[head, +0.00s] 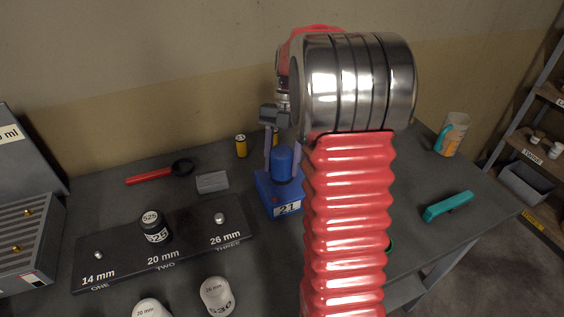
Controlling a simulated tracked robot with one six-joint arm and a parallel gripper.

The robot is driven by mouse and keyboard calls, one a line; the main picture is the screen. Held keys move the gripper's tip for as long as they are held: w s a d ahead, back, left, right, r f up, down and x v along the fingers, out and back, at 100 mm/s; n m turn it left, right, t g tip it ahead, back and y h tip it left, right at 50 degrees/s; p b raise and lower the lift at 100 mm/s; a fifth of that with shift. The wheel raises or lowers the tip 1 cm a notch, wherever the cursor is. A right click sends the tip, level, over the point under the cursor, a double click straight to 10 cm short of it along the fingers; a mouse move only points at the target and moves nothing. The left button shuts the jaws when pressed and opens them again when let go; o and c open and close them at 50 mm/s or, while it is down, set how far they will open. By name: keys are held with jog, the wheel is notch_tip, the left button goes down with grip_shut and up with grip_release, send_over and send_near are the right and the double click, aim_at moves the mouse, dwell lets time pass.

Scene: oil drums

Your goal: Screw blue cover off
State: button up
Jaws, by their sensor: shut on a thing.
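The blue cover (282,166) is a round cap on top of a blue square base (268,199) with a white label reading 21. It stands upright on the dark table at the middle. My gripper (282,156) reaches down from above, with a grey finger on the left and right sides of the cover. It is shut on the blue cover. The right side of the base is partly hidden behind my red arm.
White caps (217,296) stand in front. A teal object (448,206) lies right.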

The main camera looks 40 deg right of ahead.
jog(key=shift+a, duration=0.1)
jog(key=o, duration=1.3)
jog(key=shift+c, duration=0.2)
jog(key=m+t, duration=0.1)
jog(key=m, duration=0.4)
jog(key=shift+t+y, duration=0.4)
jog(key=shift+m, duration=0.6)
jog(key=shift+t, duration=0.3)
jog(key=m+t, duration=0.1)
jog(key=m, duration=0.3)
jog(key=shift+s, duration=0.1)
jog(key=shift+m+t, duration=0.6)
jog(key=shift+m, duration=0.6)
